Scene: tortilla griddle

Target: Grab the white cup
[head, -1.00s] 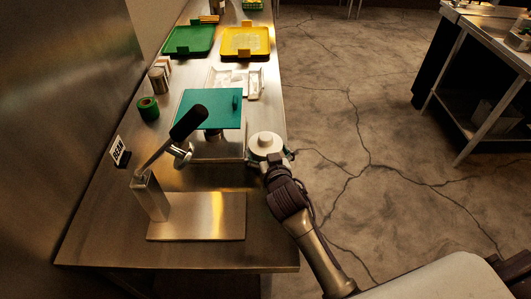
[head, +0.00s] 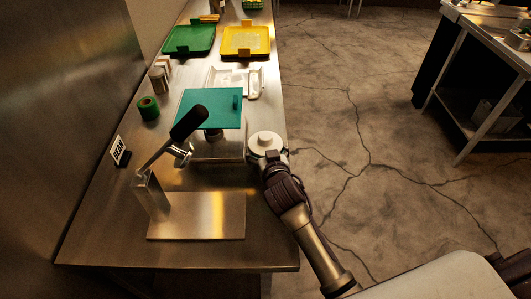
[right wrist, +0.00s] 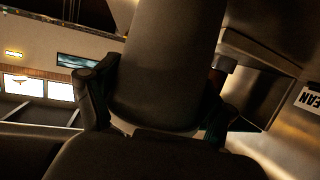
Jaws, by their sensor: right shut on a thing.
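The white cup (head: 265,145), round with a smaller raised round top, is near the right edge of the steel table, beside the teal-topped press. My right gripper (head: 270,158) reaches it from the near side and is shut on it. In the right wrist view the cup (right wrist: 165,65) looks dark and fills the middle, with a finger on each side. Its base is hidden in the head view, so I cannot tell whether it touches the table. My left gripper is not in view.
The teal-topped press (head: 208,108) stands close to the left of the cup. A metal stand with a black handle (head: 188,123) is nearer. Green (head: 188,40) and yellow (head: 246,41) trays lie at the back. Open floor (head: 360,170) is to the right.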

